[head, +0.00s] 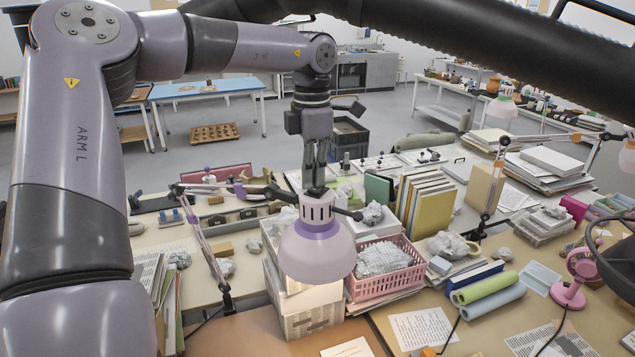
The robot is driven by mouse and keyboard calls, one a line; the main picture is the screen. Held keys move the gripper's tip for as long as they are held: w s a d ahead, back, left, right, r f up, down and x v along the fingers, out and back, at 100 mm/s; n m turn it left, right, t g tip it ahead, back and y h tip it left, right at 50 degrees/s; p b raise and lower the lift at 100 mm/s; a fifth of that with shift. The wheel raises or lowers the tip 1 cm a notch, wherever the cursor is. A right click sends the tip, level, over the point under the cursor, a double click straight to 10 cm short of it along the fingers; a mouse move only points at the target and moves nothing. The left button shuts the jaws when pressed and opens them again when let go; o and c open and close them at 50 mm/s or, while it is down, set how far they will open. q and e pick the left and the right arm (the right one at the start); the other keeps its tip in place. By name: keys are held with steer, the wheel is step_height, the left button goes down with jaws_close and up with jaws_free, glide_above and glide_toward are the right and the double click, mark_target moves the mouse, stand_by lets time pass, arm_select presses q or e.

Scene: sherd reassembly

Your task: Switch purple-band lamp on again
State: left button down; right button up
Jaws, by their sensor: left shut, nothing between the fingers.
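The purple-band lamp (317,252) stands in the middle of the head view, its pale pink shade facing down and a purple band around its upper part. Its jointed arm runs left and down to the table. My left gripper (315,187) is directly above the lamp head, fingers pointing down and shut, holding nothing. The fingertips are at the top of the lamp's cap; I cannot tell whether they touch it. Whether the lamp is lit is not clear, as the shade's underside is hidden. My right gripper is not in view.
White boxes (312,318) stand under the lamp. A pink basket (385,284) with wrapped pieces and upright folders (430,205) are to its right. The brown front surface (235,335) is mostly clear.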

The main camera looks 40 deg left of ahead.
mark_target(313, 191)
arm_select(q)
steer(key=shift+r+p, duration=1.25)
steer(key=shift+r, duration=1.8)
